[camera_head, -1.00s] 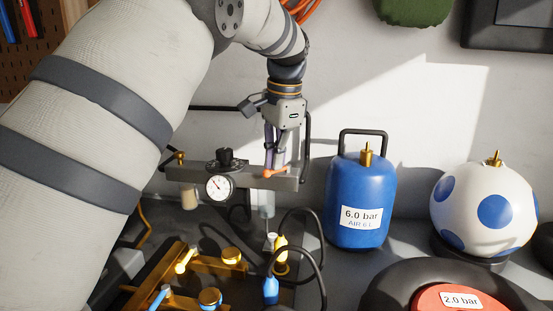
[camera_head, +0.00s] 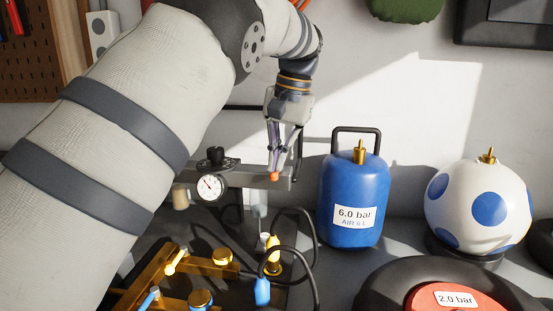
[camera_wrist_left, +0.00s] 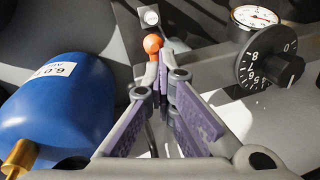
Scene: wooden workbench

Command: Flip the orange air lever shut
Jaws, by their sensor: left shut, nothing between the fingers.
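The orange air lever (camera_head: 274,177) is on the grey bar of the air fitting, beside the pressure gauge (camera_head: 210,187). In the head view only its orange end shows clearly below my fingers. In the left wrist view its round orange knob (camera_wrist_left: 152,43) is just beyond my fingertips. My left gripper (camera_head: 276,165) points down at the lever, shut and empty. Its purple-padded fingers (camera_wrist_left: 163,85) reach to the knob in the wrist view. I cannot tell whether they touch it. The rest of the lever is largely hidden by the fingers. My right gripper is not in view.
A blue air tank (camera_head: 354,200) labelled 6.0 bar stands right of the fitting. A white ball with blue spots (camera_head: 479,205) is farther right. A numbered black dial (camera_wrist_left: 270,62) sits by the gauge. Brass fittings (camera_head: 200,265) and black hoses (camera_head: 312,245) lie in front.

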